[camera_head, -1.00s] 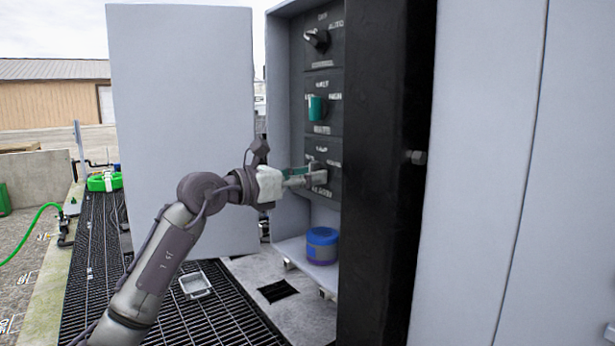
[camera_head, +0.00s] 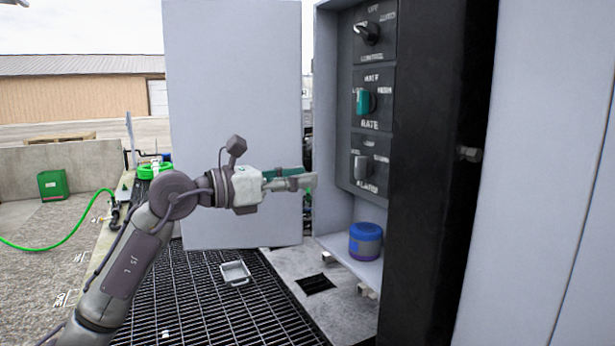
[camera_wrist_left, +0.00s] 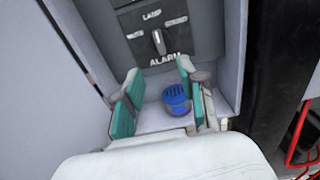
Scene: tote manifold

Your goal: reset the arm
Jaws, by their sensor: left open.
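My left arm comes in from the left in the head view. Its gripper (camera_head: 290,180) is open and empty, just left of the open cabinet (camera_head: 327,130) and apart from the control panels. In the left wrist view the two green-padded fingers (camera_wrist_left: 157,95) stand apart with nothing between them touching the pads. Beyond them is the alarm knob (camera_wrist_left: 158,42), which also shows in the head view (camera_head: 361,166) as the lowest of three. Above it are the teal rate knob (camera_head: 364,102) and a black top knob (camera_head: 369,33). My right gripper is not in view.
A blue and purple jar (camera_head: 366,241) stands on the cabinet's bottom shelf. The open cabinet door (camera_head: 232,110) stands behind my arm. A dark post (camera_head: 435,180) is right of the cabinet. A small metal tray (camera_head: 235,272) lies on the floor grating. A green hose (camera_head: 55,247) lies at the left.

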